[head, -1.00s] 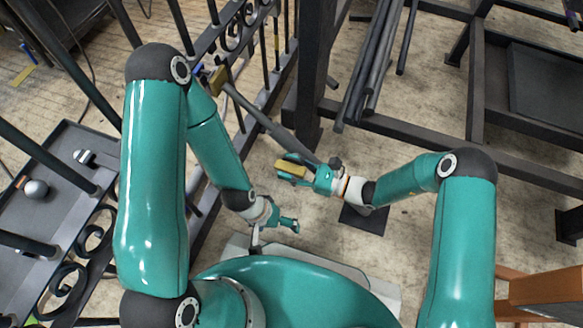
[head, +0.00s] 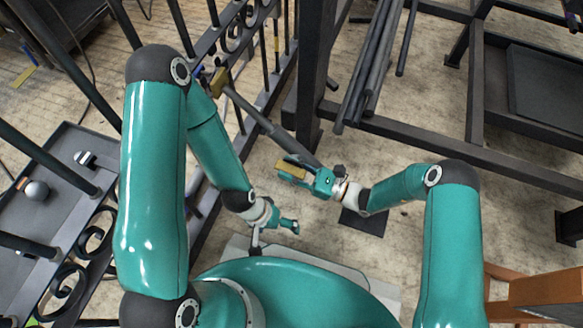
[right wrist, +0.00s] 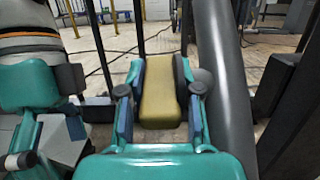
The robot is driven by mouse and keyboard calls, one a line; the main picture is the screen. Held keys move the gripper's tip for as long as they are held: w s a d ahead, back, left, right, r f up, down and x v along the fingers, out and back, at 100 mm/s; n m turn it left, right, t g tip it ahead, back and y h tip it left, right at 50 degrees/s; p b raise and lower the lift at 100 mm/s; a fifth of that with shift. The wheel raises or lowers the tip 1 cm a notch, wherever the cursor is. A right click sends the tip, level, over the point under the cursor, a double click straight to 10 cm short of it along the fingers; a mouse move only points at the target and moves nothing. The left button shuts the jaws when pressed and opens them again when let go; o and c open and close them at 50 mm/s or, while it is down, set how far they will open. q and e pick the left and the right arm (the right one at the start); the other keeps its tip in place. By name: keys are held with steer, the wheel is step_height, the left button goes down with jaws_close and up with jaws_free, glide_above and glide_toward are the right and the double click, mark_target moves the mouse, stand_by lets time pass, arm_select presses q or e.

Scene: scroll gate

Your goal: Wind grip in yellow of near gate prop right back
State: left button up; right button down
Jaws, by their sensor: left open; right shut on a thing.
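The near gate (head: 222,45), black iron with scrolls, stands at the left in the head view. A grey prop bar (head: 262,122) slants from a yellow block (head: 218,80) at the gate down towards my right gripper (head: 293,173). That gripper is shut on a yellow grip (head: 291,168). In the right wrist view the yellow grip (right wrist: 158,95) sits between both fingers, with a thick grey bar (right wrist: 222,85) just right of them. My left gripper (head: 290,226) is open and empty, lower in the head view. How the grip joins the prop is hidden.
A black post (head: 313,70) rises beside the prop. Several dark rods (head: 375,65) lean on a black frame (head: 430,143) to the right. A grey tray (head: 60,165) with a ball (head: 37,190) is at far left. Bare floor lies between the grippers.

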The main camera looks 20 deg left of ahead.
steer(key=c, duration=1.1)
jaws_free()
steer(key=d, duration=0.4)
steer(key=d+f, duration=0.1)
steer(key=d, duration=0.3)
steer(key=d+f, duration=0.1)
steer(key=d, duration=0.3)
steer(key=shift+s+f, duration=0.15)
steer(key=shift+s, duration=0.05)
steer(key=shift+a, duration=0.1)
